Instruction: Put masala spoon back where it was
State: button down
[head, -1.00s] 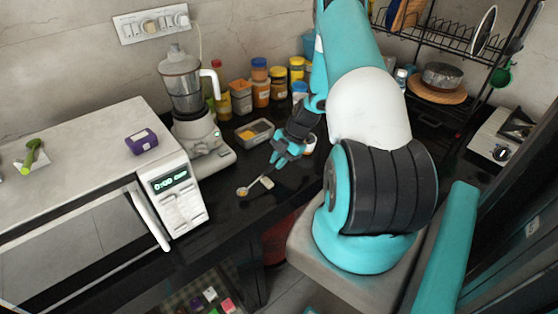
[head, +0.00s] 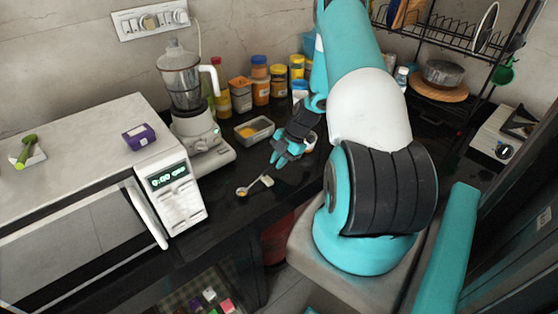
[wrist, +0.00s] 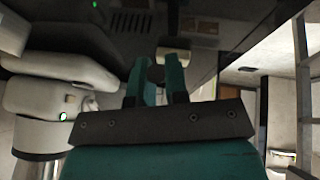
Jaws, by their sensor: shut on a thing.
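The masala spoon (head: 242,191) shows in the head view over the black counter, left of and below my gripper. Its small round bowl holds something yellowish, and its thin handle runs up and right toward the fingers. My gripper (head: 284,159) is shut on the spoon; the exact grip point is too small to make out. I cannot tell whether the bowl touches the counter. In the wrist view the two teal fingers of my gripper (wrist: 158,75) stand close together, and the spoon is not clear there. An open grey container (head: 254,131) with yellow contents stands behind the spoon.
A mixer grinder (head: 190,100) and a white microwave (head: 92,205) with a purple box (head: 139,137) stand left. Several jars (head: 260,84) line the wall behind my gripper. A wire rack (head: 440,35) is at right.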

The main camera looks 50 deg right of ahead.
jog(key=shift+f+b, duration=0.45)
jog(key=shift+b, duration=0.3)
dwell(0.7)
jog(key=c, duration=1.1)
grip_release()
jog(key=shift+o, duration=0.2)
jog(key=shift+r, duration=0.1)
jog(key=b+v, duration=0.4)
jog(key=v, duration=1.3)
jog(key=shift+d, duration=0.15)
